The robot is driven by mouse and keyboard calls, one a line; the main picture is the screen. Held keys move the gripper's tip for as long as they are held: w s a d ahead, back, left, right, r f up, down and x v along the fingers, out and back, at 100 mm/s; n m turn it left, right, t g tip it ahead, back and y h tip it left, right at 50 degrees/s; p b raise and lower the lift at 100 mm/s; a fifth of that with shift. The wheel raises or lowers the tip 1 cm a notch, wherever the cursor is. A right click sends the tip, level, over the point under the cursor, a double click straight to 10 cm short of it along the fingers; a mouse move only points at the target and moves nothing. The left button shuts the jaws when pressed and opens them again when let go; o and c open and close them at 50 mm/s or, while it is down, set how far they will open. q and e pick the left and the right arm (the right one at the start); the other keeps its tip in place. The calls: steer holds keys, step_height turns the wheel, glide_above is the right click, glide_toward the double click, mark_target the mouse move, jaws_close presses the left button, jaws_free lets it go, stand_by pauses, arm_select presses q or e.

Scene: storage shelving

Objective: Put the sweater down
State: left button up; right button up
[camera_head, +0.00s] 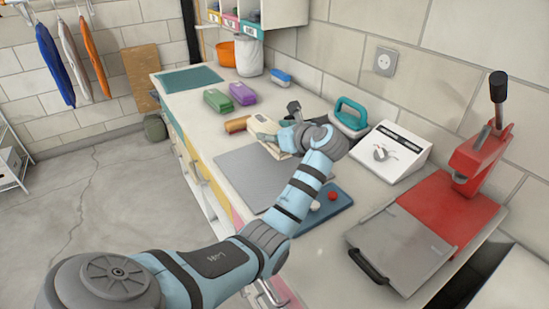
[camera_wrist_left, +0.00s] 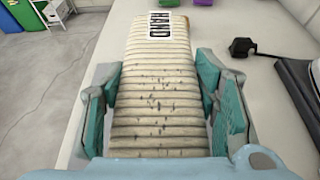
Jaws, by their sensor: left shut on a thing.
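The sweater (camera_wrist_left: 155,75) is a cream, ribbed, folded bundle with dark specks and a label reading HAND at its far end. In the wrist view it lies lengthwise between the teal-padded fingers of my left gripper (camera_wrist_left: 162,100), which is shut on it. In the head view my left gripper (camera_head: 268,134) is over the counter, beyond the grey mat; the sweater is mostly hidden there by the fingers and wrist. I cannot tell whether the sweater touches the counter. My right gripper is not in view.
On the counter (camera_head: 205,130) are a grey mat (camera_head: 245,180), a brown roll (camera_head: 237,124), green (camera_head: 217,100) and purple (camera_head: 242,93) bundles, a teal-handled iron (camera_head: 350,112), a white scale (camera_head: 390,153) and a red heat press (camera_head: 440,215). Bare counter shows left of the roll.

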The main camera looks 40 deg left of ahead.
mark_target(274, 168)
arm_select(q)
step_height(274, 168, down, 9)
steer(key=shift+r+b, duration=0.2)
steer(key=shift+b, duration=0.2)
steer(key=shift+s+f, duration=0.1)
steer(key=o, duration=1.4)
steer(key=shift+c, duration=0.2)
steer(key=shift+d+r, duration=0.2)
steer(key=shift+r, duration=0.1)
steer(key=v, duration=1.1)
steer(key=shift+s+d+p, duration=0.2)
steer(key=shift+d+p, duration=0.1)
